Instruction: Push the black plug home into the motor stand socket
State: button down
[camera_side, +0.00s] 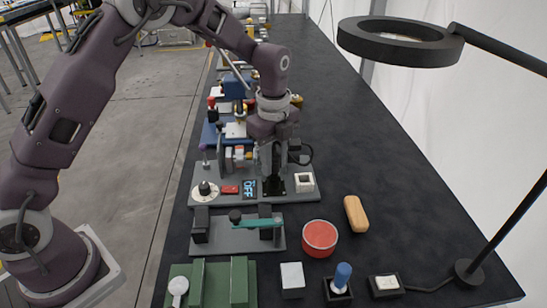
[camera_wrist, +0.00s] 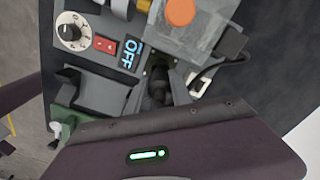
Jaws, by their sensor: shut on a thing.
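My gripper (camera_side: 272,188) points down over the right part of the motor stand's grey base plate (camera_side: 225,194). In the wrist view, my gripper (camera_wrist: 160,95) is shut on a dark piece that looks like the black plug (camera_wrist: 157,78); its outline blends with the dark fingers. I see no plug in the opening. The plug's lower end is hard to make out.
The stand carries a dial (camera_side: 205,190), a red switch (camera_side: 230,189) and a display reading OFF (camera_side: 249,188). A black cable (camera_side: 306,155) loops behind the socket.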

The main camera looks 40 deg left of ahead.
jog(key=shift+f, duration=0.45)
jog(key=c, duration=1.1)
grip_release()
jog(key=shift+o, duration=0.2)
notch_tip(320, 180, up, 7)
jog(key=shift+r, duration=0.1)
